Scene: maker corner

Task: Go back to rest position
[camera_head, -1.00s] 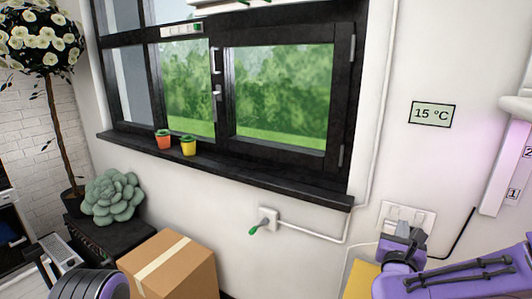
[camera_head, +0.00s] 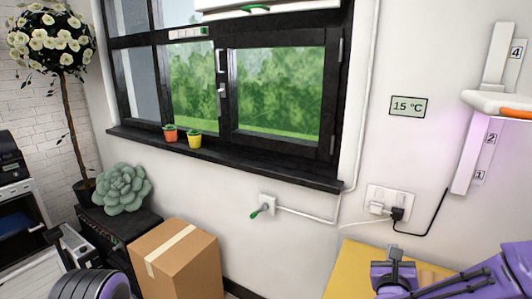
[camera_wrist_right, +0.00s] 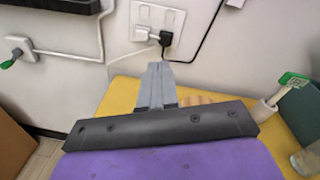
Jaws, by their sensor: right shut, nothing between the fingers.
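My right gripper (camera_head: 396,256) is at the lower right of the head view, at the end of my purple arm, over a yellow surface (camera_head: 347,262). In the right wrist view its grey fingers (camera_wrist_right: 157,82) are together, with nothing between them. They point towards the wall, and in the picture their tips lie just below the white socket plate (camera_wrist_right: 145,16). The left gripper is not in view; only a ringed dark and purple part of my left arm shows at the bottom left of the head view.
A cardboard box (camera_head: 182,272) stands below the window. A succulent (camera_head: 122,190) sits on a dark cabinet at left. A green-topped tool (camera_wrist_right: 292,80) and a glass jar (camera_wrist_right: 308,160) are right of my gripper in the wrist view.

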